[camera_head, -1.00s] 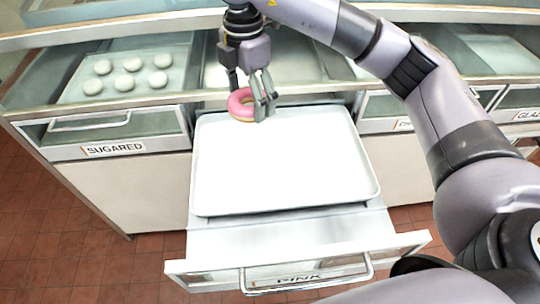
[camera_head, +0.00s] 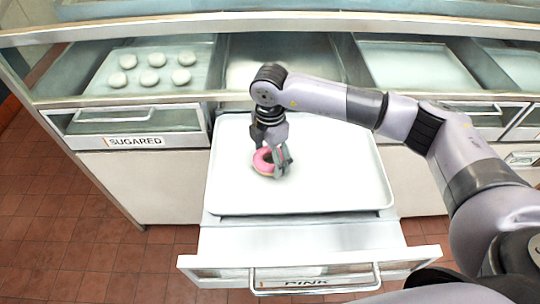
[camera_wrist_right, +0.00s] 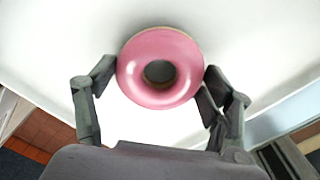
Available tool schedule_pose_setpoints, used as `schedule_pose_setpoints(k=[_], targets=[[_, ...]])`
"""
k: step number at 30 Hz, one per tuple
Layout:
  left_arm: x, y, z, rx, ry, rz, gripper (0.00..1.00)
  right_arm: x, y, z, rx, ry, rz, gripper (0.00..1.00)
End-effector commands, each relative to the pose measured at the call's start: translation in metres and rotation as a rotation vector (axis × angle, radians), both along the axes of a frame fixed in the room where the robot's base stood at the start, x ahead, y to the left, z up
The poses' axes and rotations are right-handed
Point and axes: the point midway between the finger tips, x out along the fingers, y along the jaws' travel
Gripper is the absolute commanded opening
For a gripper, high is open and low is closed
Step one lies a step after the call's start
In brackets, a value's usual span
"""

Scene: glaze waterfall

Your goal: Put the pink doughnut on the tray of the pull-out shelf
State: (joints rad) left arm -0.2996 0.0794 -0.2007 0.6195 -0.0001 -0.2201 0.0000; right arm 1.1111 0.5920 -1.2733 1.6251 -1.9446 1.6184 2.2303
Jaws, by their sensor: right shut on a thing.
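The pink doughnut (camera_head: 264,161) is a ring with pink icing over a tan base. My right gripper (camera_head: 272,160) is shut on it, over the left half of the white tray (camera_head: 330,170) of the pulled-out shelf marked PINK. In the right wrist view the doughnut (camera_wrist_right: 160,68) sits between the two fingers (camera_wrist_right: 160,82), one at each side, with the white tray (camera_wrist_right: 260,40) behind it. I cannot tell whether the doughnut touches the tray. The tray holds nothing else that I can see. My left gripper is not in view.
The shelf front (camera_head: 310,270) with its handle juts out toward me. Another empty tray (camera_head: 415,67) lies at the back right. The tray's right half is clear.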

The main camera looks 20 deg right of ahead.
Motion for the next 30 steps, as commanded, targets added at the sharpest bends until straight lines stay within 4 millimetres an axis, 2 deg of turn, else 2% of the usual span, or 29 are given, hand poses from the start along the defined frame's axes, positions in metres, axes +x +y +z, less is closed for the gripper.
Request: schedule_pose_setpoints(k=[2, 12, 13, 21, 30], targets=[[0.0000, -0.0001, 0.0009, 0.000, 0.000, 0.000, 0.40, -0.0001, 0.0001, -0.0071, 0.000, 0.000, 0.001, 0.47], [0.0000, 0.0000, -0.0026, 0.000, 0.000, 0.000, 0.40, 0.0000, 0.0002, -0.0117, 0.000, -0.001, 0.001, 0.47], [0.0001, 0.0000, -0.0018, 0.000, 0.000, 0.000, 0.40, 0.0001, 0.0001, -0.0108, 0.000, -0.001, 0.001, 0.76], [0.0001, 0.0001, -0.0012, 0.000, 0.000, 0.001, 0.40, 0.0001, 0.0000, -0.0101, 0.000, -0.001, 0.001, 0.94], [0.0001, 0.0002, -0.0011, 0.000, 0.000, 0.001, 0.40, 0.0002, 0.0001, -0.0097, 0.000, -0.001, 0.001, 0.95]])
